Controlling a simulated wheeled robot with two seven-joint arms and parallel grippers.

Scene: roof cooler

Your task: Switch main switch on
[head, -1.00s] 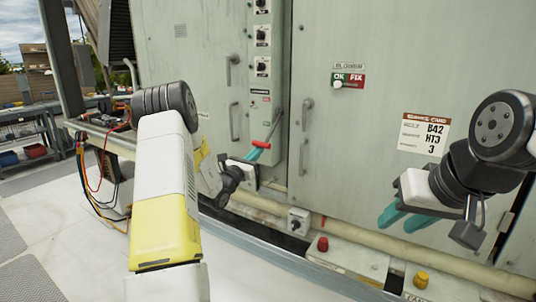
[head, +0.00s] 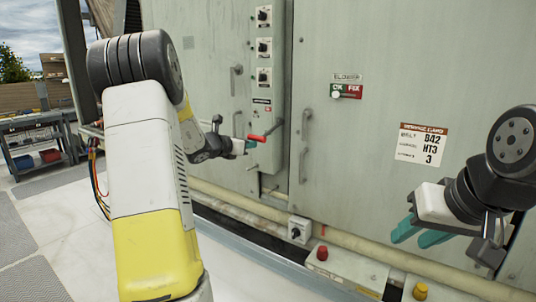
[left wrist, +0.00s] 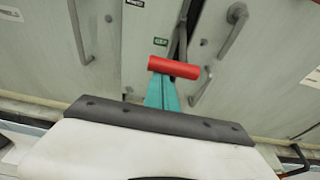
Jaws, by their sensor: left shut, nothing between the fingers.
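The main switch is a lever with a red handle (head: 258,138) on the narrow control strip of the grey cabinet. The handle hangs at the low end of its grey rod. In the left wrist view the red handle (left wrist: 173,67) lies across the tips of my left gripper (left wrist: 163,84). My left gripper (head: 248,146) is shut, with teal fingers just below and beside the handle. I cannot tell whether they touch it. My right gripper (head: 408,240) is open and empty, in front of the right cabinet door, away from the switch.
Black rotary knobs (head: 264,47) sit above the lever. Door handles (head: 304,146) flank it. A workbench (head: 40,145) stands at far left.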

